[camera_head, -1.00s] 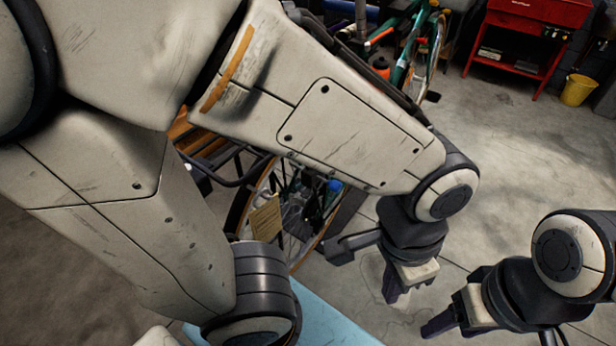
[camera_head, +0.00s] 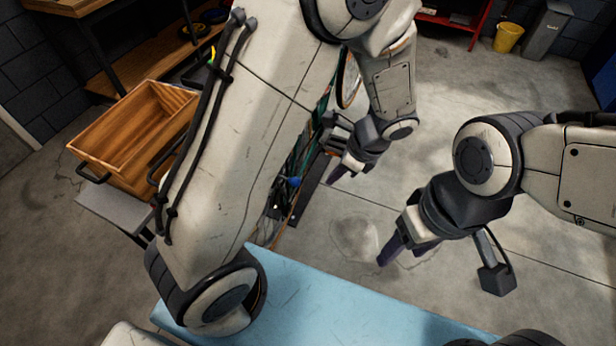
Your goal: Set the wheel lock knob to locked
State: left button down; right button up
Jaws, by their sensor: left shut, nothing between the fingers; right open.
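I cannot make out the wheel lock knob. My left arm covers much of the bike area. Part of a wheel rim (camera_head: 349,78) shows behind that arm, and a small blue part (camera_head: 293,182) shows among dark and green parts beside it. My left gripper (camera_head: 338,169) is shut and empty, just right of these parts. My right gripper (camera_head: 397,252) is open and empty, over bare floor, beyond the light blue surface and apart from any object.
A light blue bench top (camera_head: 335,305) lies in front. A wooden crate (camera_head: 135,125) sits at the left on a grey support, near a wooden shelf (camera_head: 155,52). A yellow bucket (camera_head: 508,38) stands at the back right. The concrete floor at right is clear.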

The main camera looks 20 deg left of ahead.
aim_at(294, 182)
pick_arm(q)
jog(key=a+f, duration=0.6)
jog(key=shift+a, duration=0.25)
jog(key=shift+w, duration=0.1)
pick_arm(e)
jog(key=shift+a, duration=0.1)
